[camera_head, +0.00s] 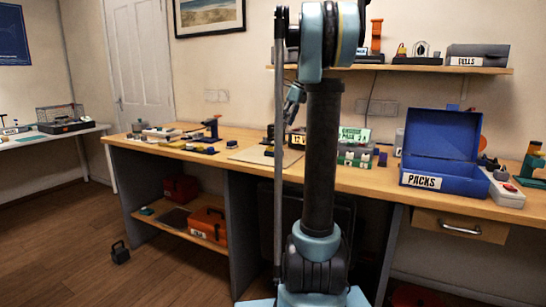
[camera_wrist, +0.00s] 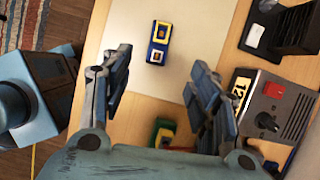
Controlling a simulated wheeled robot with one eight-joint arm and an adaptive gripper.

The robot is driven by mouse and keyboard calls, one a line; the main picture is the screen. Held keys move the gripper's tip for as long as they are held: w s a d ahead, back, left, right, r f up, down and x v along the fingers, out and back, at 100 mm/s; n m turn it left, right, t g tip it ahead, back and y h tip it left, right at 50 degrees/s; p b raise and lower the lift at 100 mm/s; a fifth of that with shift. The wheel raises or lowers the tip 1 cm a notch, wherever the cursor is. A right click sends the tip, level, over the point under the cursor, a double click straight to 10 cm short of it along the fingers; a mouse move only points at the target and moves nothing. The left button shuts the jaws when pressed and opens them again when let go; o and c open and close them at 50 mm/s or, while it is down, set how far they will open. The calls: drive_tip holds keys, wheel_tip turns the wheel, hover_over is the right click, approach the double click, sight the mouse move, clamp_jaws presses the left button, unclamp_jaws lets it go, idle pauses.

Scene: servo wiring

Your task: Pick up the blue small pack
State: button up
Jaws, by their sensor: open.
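A small blue pack (camera_wrist: 158,43) with yellow and pale patches lies on a pale mat (camera_wrist: 125,62) in the wrist view. My gripper (camera_wrist: 160,88) is open and empty, its two fingers spread apart to the left and right. The pack sits beyond the fingertips, roughly in line with the gap between them, and nothing touches it. In the head view my arm stands in front of the bench and covers part of its middle, so I cannot make out the pack clearly there.
A green and yellow item (camera_wrist: 162,132) lies between my fingers' bases. A grey unit labelled 12 (camera_wrist: 270,108) and a black rack (camera_wrist: 288,28) stand to the right. An open blue box labelled PACKS (camera_head: 443,182) stands on the wooden bench (camera_head: 352,181) at right.

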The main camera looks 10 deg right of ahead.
sight(274, 152)
drive_tip(key=x, duration=1.4)
drive_tip(key=shift+w+a+f, duration=0.2)
drive_tip(key=c, duration=1.2)
